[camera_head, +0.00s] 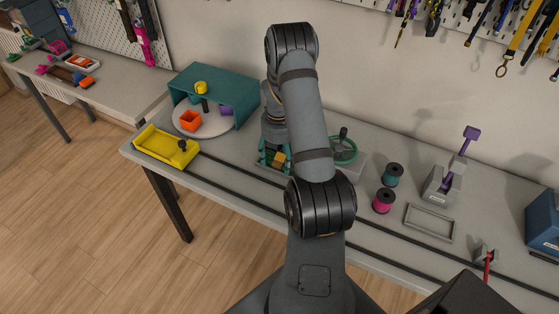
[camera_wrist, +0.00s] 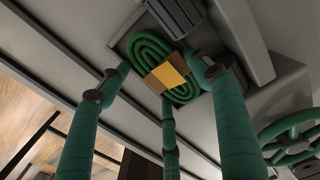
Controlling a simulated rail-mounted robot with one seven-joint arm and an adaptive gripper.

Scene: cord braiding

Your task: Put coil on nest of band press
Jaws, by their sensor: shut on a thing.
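The coil (camera_wrist: 151,48) is a green oval cord loop with a yellow-orange band across it. In the wrist view, the green fingers of my gripper (camera_wrist: 162,78) close around it from several sides. The coil lies over a dark square recess of the band press, apparently the nest (camera_wrist: 123,43); I cannot tell whether it rests on it or hovers just above. In the head view, my gripper (camera_head: 275,160) is low at the bench, partly hidden by my arm. The band press shows its green handwheel (camera_head: 344,150) right beside it, also in the wrist view (camera_wrist: 290,140).
Right of the press stand a teal spool (camera_head: 393,175), a magenta spool (camera_head: 384,201) and a grey frame (camera_head: 430,222). To the left are a yellow tray (camera_head: 160,148) and a teal shelf (camera_head: 215,85). Dark rails (camera_head: 240,178) run along the bench front.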

